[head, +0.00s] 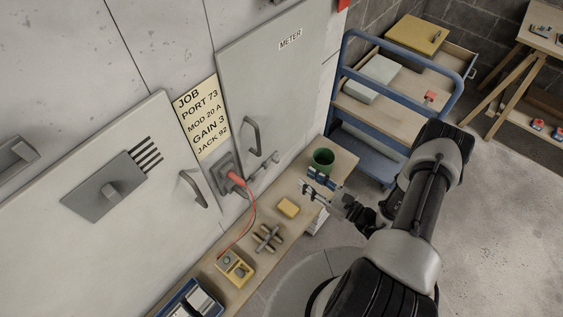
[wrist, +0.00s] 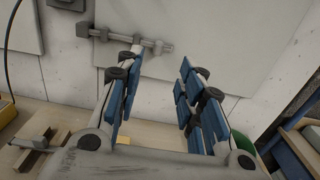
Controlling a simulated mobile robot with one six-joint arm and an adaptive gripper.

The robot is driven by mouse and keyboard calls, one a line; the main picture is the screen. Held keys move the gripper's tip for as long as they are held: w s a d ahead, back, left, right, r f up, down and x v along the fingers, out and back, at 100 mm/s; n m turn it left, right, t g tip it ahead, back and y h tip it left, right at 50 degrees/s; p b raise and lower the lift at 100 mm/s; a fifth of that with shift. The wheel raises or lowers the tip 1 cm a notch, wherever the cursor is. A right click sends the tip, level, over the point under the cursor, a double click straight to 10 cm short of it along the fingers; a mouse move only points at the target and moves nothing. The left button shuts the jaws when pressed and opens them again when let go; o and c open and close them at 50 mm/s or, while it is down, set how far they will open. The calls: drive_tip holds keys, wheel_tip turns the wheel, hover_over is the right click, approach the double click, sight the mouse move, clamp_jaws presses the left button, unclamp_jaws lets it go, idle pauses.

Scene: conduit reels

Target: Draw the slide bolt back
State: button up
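The slide bolt (wrist: 128,40) is a grey rod in brackets low on the grey METER door (wrist: 215,35). Its left end reaches past the door's left edge to a small block on the wall, and a short knob stands up from the rod. In the head view the slide bolt (head: 263,165) is small, below the door's handle. My gripper (head: 320,183) is over the bench, right of the bolt and apart from it. In the wrist view my gripper (wrist: 158,85) has its blue-padded fingers spread with nothing between them. The bolt appears beyond the left finger's tip.
A red plug (head: 236,178) with a cable sits in the socket left of the bolt. A blue cart (head: 372,94) stands behind.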

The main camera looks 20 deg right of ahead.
sight(278, 160)
drive_tip(key=b+x, duration=0.2)
drive_tip(key=x, duration=1)
drive_tip(key=shift+s, duration=0.1)
clamp_jaws()
